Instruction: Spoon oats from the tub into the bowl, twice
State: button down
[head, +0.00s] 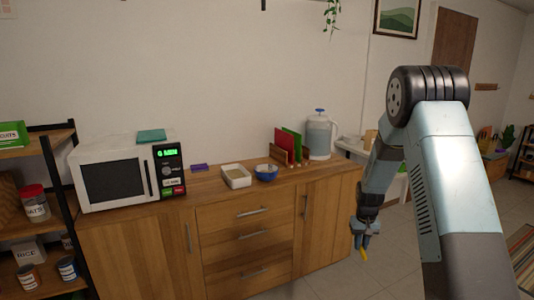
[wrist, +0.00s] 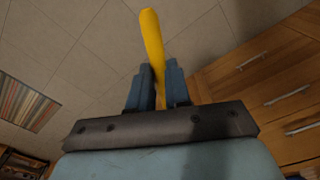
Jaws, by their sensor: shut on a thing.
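A white open tub (head: 236,183) with pale tan contents sits on the wooden sideboard in the head view. A small blue bowl (head: 266,174) stands close to its right; its inside is hard to make out. My gripper (head: 366,234) hangs to the right of the sideboard, over the floor, well away from both. It is shut on a yellow spoon (head: 365,254), which also shows in the wrist view (wrist: 151,38) between the two fingers (wrist: 159,84). Only a plain yellow length is visible, so I cannot tell which end this is.
A dark-framed shelf (head: 58,170) at left holds a red-lidded jar (head: 35,205) and tins.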

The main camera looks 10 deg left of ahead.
aim_at(236, 176)
jog(key=u, duration=0.45)
jog(key=k, duration=0.35)
jog(key=u, duration=0.3)
jog(key=i, duration=1.15)
jog(key=z, duration=0.2)
